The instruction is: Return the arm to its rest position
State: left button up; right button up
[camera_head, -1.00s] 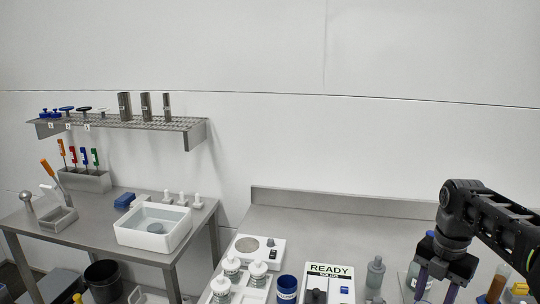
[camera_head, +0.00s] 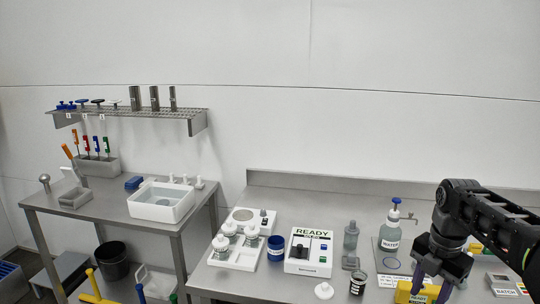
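My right arm comes in from the right edge, and its dark gripper (camera_head: 432,284) points down over the right part of the steel bench (camera_head: 264,199). Its two purple-grey fingers stand apart, with no object visibly held between them. A yellow block with a label (camera_head: 402,292) shows behind and beside the fingers; whether they touch it cannot be told. My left gripper is out of view.
A pump bottle labelled WATER (camera_head: 391,230), a grey bottle (camera_head: 351,236) and a dark jar (camera_head: 358,282) stand left of the gripper. The READY machine (camera_head: 308,252) and a white bottle tray (camera_head: 240,259) are further left. A side table (camera_head: 107,205) holds a white basin (camera_head: 162,201).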

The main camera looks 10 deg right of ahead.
jog(key=w+a+f+m+t, duration=0.4)
jog(key=w+a+f+m, duration=0.1)
jog(key=w+f+m, duration=0.4)
jog(key=s+a+f+m+y, duration=0.1)
jog(key=a+f+m+y, duration=0.1)
jog(key=a+f+m, duration=0.95)
jog(key=s+a+f+m+y, duration=0.1)
jog(key=s+a+f+m, duration=0.1)
jog(key=s+a+f, duration=0.4)
jog(key=s+a+f+m, duration=0.2)
jog(key=s+a+f, duration=0.3)
jog(key=f, duration=0.4)
jog(key=s+a+f+g, duration=0.2)
jog(key=s+f, duration=0.1)
jog(key=s, duration=0.6)
jog(key=s+a+f+g+y, duration=0.1)
jog(key=s+a+f, duration=0.2)
jog(key=s, duration=0.6)
jog(key=shift+a+g, duration=0.2)
jog(key=shift+g, duration=0.2)
jog(key=shift+d, duration=0.1)
